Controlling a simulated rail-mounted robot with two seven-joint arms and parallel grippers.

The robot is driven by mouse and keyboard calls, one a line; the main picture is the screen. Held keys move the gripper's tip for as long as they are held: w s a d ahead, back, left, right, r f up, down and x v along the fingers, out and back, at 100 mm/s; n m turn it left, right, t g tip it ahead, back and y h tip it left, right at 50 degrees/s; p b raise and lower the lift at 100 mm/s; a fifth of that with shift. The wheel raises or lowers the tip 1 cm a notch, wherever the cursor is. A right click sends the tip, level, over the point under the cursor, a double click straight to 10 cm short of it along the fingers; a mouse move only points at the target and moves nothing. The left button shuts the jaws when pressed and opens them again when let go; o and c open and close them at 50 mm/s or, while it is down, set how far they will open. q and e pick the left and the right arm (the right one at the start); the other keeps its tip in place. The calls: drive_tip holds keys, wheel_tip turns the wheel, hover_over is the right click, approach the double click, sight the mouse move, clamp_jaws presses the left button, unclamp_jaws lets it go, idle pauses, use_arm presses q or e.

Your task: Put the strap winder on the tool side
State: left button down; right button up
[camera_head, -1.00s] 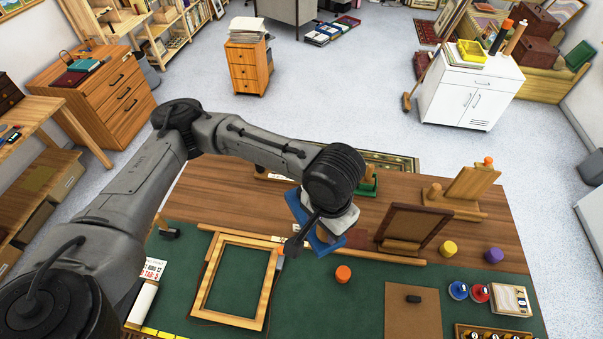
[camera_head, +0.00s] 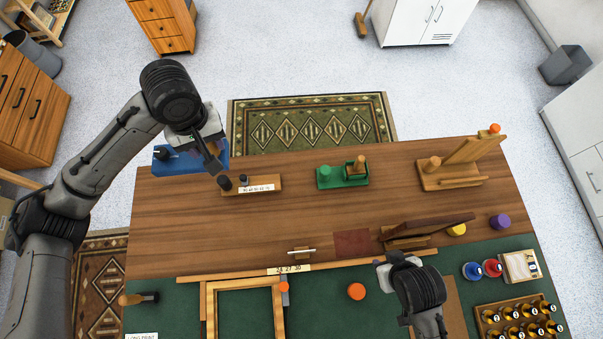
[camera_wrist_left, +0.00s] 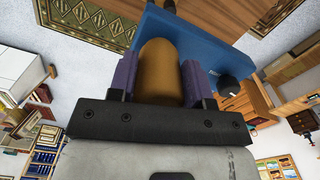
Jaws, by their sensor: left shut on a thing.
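My left gripper (camera_head: 208,160) is shut on the rounded brown wooden handle (camera_wrist_left: 166,70) of a blue-based tool (camera_head: 165,162), seemingly the strap winder. In the left wrist view, purple finger pads press both sides of the handle, and the blue plate (camera_wrist_left: 205,45) carries a black knob (camera_wrist_left: 229,88). The tool hangs at the table's far left corner; its height above the wood is hard to judge. My right gripper (camera_head: 385,268) is low over the front right, near the dark leaning panel; its fingertips are not clear.
A wooden block with black pegs (camera_head: 252,187), a green-based tool (camera_head: 341,175) and a wooden stand (camera_head: 462,167) line the back of the table (camera_head: 300,215). A frame (camera_head: 204,310), orange knob (camera_head: 356,291) and dark panel (camera_head: 435,228) are in front. Bare wood lies at middle left.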

use_arm(q)
drive_tip(key=w+f+n, duration=0.1)
drive_tip(key=f, duration=0.1)
drive_tip(key=w+a+f+n, duration=0.1)
drive_tip(key=f, duration=0.1)
drive_tip(key=w+a+f+n+b, duration=0.1)
drive_tip(key=w+f+n, duration=0.1)
drive_tip(key=shift+a, duration=0.25)
drive_tip(key=s+a+f+n, duration=0.3)
drive_tip(key=a+f, duration=0.3)
drive_tip(key=f, duration=0.4)
drive_tip(key=s+a+f+n+b, duration=0.1)
drive_tip(key=s+a+f+n, duration=0.3)
drive_tip(key=f, duration=0.7)
drive_tip(key=a+n, duration=0.2)
drive_tip(key=a, duration=0.1)
drive_tip(key=shift+s+f, duration=0.2)
drive_tip(key=shift+w+a+f+b, duration=0.15)
drive_tip(key=shift+w+a+f, duration=0.1)
drive_tip(key=shift+a+f, duration=1.65)
drive_tip(key=shift+w+a+f+b, duration=0.2)
drive_tip(key=shift+w+a+f, duration=0.1)
drive_tip(key=shift+a+f, duration=1.55)
drive_tip(key=shift+w+a+f+b, duration=0.15)
drive_tip(key=shift+w+a+f, duration=0.1)
drive_tip(key=shift+a+f, duration=1.6)
drive_tip(key=shift+a+f, duration=0.1)
drive_tip(key=c, duration=0.5)
unclamp_jaws()
drive_tip(key=shift+c, duration=0.2)
